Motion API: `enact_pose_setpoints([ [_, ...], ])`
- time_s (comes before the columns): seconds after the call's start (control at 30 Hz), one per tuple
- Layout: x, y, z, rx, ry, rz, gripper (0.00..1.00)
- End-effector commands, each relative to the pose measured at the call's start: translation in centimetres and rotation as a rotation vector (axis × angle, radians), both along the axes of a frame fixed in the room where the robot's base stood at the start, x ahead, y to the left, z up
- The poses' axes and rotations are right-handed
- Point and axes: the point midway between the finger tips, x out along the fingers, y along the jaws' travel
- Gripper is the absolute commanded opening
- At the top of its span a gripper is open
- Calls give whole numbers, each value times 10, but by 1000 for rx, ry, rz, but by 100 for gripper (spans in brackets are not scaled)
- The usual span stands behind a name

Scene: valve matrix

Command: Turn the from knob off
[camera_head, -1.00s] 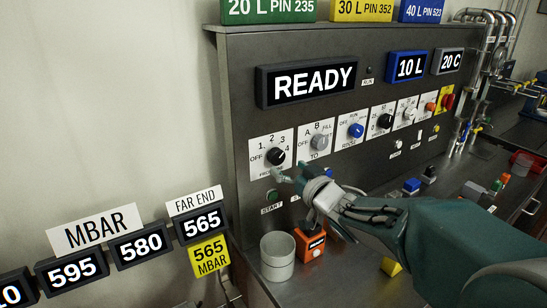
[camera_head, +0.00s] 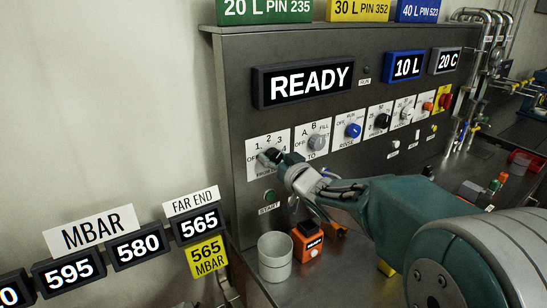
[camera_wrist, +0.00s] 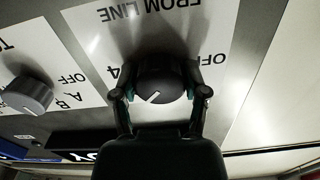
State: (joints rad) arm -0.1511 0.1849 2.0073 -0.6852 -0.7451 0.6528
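The black FROM LINE knob (camera_wrist: 160,80) shows in the wrist view, where its label reads upside down. Its white mark points to the lower left there, away from the OFF print on the right. My gripper (camera_wrist: 161,88) has one finger on each side of the knob, set apart around it; whether the fingers touch it cannot be told. In the head view my gripper (camera_head: 270,157) is at the leftmost dial plate (camera_head: 254,147), hiding most of the knob and part of the lettering.
The grey TO knob (camera_head: 317,142) is just to the right, also in the wrist view (camera_wrist: 28,95). The green START button (camera_head: 270,196) is below. A grey cup (camera_head: 275,257) and an orange box (camera_head: 308,241) stand on the bench.

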Motion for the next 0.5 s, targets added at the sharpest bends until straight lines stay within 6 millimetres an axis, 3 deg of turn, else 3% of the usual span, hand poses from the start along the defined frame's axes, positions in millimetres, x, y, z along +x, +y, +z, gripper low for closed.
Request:
enact_pose_setpoints([
  [0.5, 0, 0, 1, -112, -79, 0, 10],
])
